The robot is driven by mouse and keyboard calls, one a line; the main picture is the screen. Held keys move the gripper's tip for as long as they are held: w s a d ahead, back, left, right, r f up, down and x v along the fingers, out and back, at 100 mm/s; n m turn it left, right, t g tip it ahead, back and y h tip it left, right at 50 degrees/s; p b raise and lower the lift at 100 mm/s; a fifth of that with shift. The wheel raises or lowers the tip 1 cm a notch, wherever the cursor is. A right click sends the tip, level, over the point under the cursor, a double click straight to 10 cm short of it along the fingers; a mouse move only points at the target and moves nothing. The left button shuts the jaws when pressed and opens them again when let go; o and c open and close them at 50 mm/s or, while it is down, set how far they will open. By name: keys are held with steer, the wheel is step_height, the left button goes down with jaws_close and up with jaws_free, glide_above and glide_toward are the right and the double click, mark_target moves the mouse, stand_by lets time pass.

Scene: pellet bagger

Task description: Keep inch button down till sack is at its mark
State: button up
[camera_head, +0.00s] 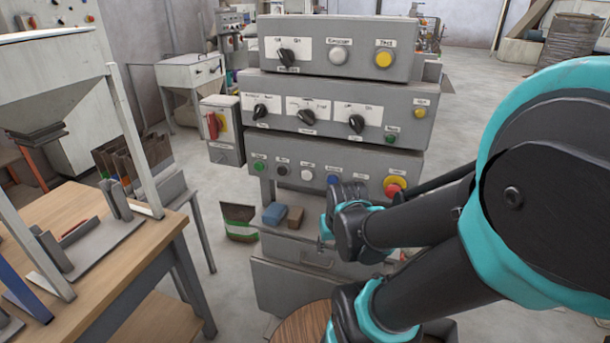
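The grey control console (345,157) stands in the middle, in three stepped tiers. Its lowest panel has a row of green (259,166), black (282,170), white (307,174) and blue (333,180) buttons. A red mushroom button (393,189) on yellow is at the right end. The labels are too small to read, so I cannot tell which is the inch button. A brown sack (239,229) with a green and white band is low, left of the console. I see no mark for it. My gripper (325,232) is in front of the lowest panel, below the blue button; its fingers are mostly hidden.
A blue block (275,213) and a brown block (295,217) lie on a ledge under the panel. A red-handled switch box (222,129) is on the console's left. A wooden workbench (75,215) fills the left front. Open floor lies behind, to the right.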

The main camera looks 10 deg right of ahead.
jaws_close()
stand_by(1.1)
